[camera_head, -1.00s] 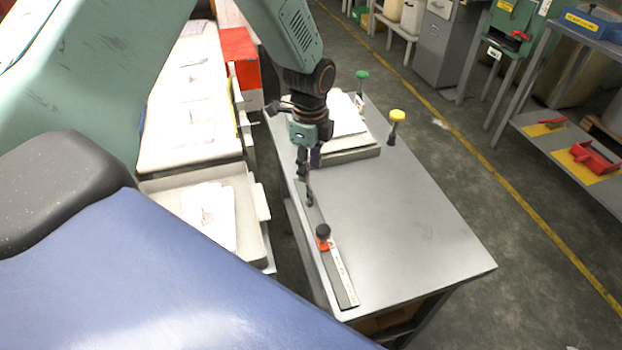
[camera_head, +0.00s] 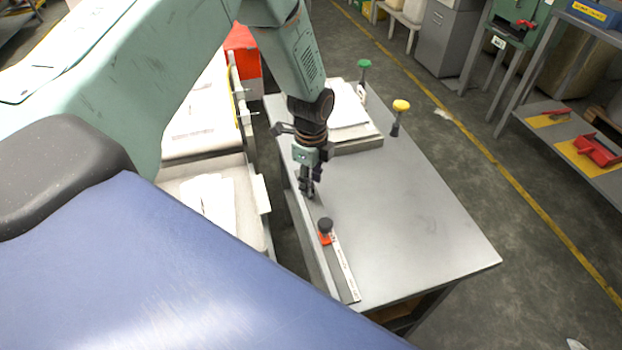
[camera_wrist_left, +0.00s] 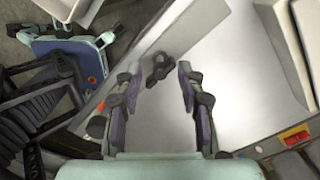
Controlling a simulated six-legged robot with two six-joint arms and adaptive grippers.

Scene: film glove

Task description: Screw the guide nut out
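The guide nut looks like a black knob (camera_head: 325,225) on an orange-red base (camera_head: 324,239). It sits at the far end of a flat guide strip (camera_head: 345,268) with a pale scale, along the table's left edge. My left gripper (camera_head: 309,194) hangs over the table, beyond the knob and apart from it. In the left wrist view the gripper (camera_wrist_left: 160,76) is open, with a clear gap between its fingers. A dark knob-like shape (camera_wrist_left: 158,69) shows between the fingertips, probably the guide nut; its exact depth is hard to tell. My right gripper is not in view.
The grey table (camera_head: 430,225) is clear at its middle and right. A paper stack (camera_head: 352,125), a green-topped post (camera_head: 364,66) and a yellow-topped post (camera_head: 400,106) stand at the back. A pale tray (camera_head: 258,215) lies left of the table across a narrow gap.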

